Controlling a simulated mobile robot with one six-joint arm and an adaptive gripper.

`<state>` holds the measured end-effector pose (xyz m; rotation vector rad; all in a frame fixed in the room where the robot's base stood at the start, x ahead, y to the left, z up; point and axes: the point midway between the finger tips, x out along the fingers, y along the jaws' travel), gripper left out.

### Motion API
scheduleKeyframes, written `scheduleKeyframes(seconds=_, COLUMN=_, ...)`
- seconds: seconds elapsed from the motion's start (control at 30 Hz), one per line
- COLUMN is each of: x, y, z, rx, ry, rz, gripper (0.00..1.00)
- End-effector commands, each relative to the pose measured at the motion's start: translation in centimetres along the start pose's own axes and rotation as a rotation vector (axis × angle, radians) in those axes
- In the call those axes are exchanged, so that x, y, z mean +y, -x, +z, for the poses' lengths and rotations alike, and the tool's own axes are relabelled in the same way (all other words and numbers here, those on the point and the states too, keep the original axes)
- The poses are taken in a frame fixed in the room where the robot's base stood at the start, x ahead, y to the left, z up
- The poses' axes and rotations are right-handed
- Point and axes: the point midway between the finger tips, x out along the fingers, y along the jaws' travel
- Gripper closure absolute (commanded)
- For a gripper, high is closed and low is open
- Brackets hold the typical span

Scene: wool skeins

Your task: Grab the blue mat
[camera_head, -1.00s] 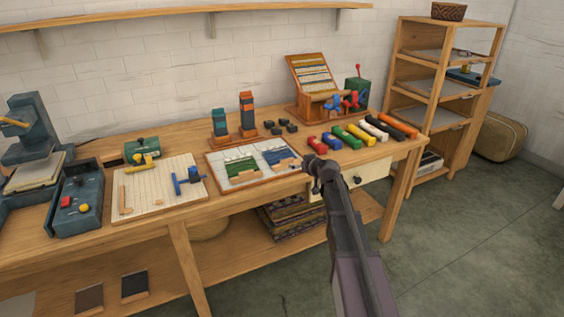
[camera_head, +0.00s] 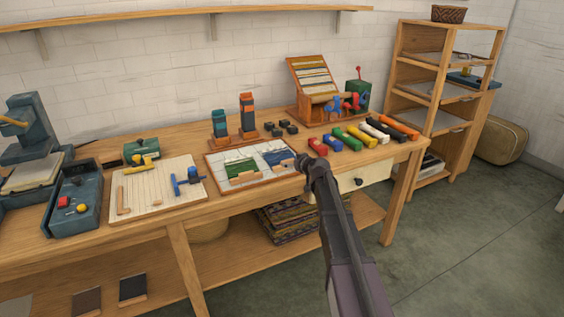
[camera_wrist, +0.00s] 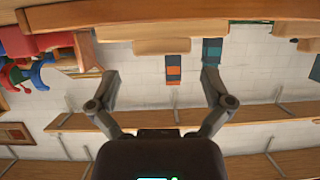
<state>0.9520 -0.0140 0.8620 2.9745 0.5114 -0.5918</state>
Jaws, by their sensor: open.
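A blue mat (camera_head: 276,156) lies in the right half of a wood-framed white board (camera_head: 213,175) near the front of the workbench. A wooden piece (camera_head: 283,163) lies along its front edge. A green mat (camera_head: 240,166) lies in the left half of the same board. My gripper (camera_head: 304,162) is at the bench's front edge, just right of the board and apart from the blue mat. In the wrist view, my gripper (camera_wrist: 160,73) has its fingers spread with nothing between them. The blue mat cannot be made out there.
Several coloured rolls (camera_head: 339,142) lie right of the board. Two banded stacks (camera_head: 248,117) stand behind it; they also show upside down in the wrist view (camera_wrist: 173,68). A white pegboard (camera_head: 150,200) lies to the left. The floor in front is open.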

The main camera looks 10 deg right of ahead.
Motion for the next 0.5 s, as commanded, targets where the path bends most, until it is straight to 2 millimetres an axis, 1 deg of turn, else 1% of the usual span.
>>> scheduleKeyframes(seconds=0.03, x=0.0, y=-0.9, z=0.2, rx=0.000, ry=0.000, rz=-0.001, gripper=0.00)
scheduleKeyframes(seconds=0.23, x=-0.1, y=-3.2, z=0.2, rx=0.000, ry=0.001, rz=-0.001, gripper=0.00)
scheduleKeyframes(seconds=0.33, x=-0.1, y=-3.8, z=0.1, rx=0.000, ry=0.000, rz=0.000, gripper=0.00)
scheduleKeyframes(seconds=0.5, x=-0.1, y=-3.9, z=0.0, rx=0.000, ry=0.000, rz=0.001, gripper=0.00)
